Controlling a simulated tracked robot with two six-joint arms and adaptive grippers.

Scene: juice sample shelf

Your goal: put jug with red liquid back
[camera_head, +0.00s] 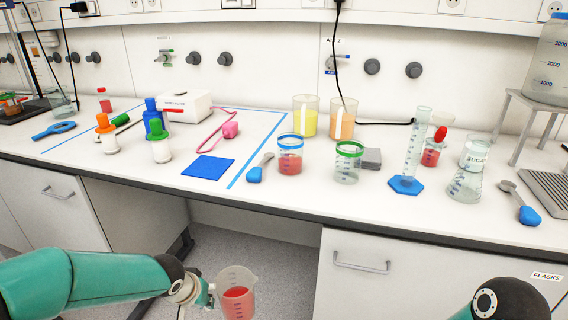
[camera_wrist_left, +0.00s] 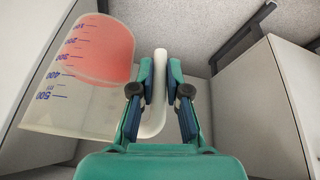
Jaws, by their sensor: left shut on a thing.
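The jug with red liquid (camera_head: 237,295) is a clear measuring jug, off the bench and in front of the bench's front edge, low in the head view. My left gripper (camera_head: 209,290) is shut on its handle. In the left wrist view the jug (camera_wrist_left: 88,85) is at the left, with blue scale marks, and the gripper (camera_wrist_left: 160,88) has its two fingers on either side of the white handle. Jugs with yellow liquid (camera_head: 305,118) and orange liquid (camera_head: 342,120) stand side by side at the back of the bench. My right gripper is not in view.
A blue-rimmed beaker with red liquid (camera_head: 290,160) and a green-rimmed beaker (camera_head: 347,165) stand before those jugs. A graduated cylinder (camera_head: 416,145) and a flask (camera_head: 465,183) stand right. A blue pad (camera_head: 208,168) lies left of centre. Drawers (camera_head: 390,275) are below the bench top.

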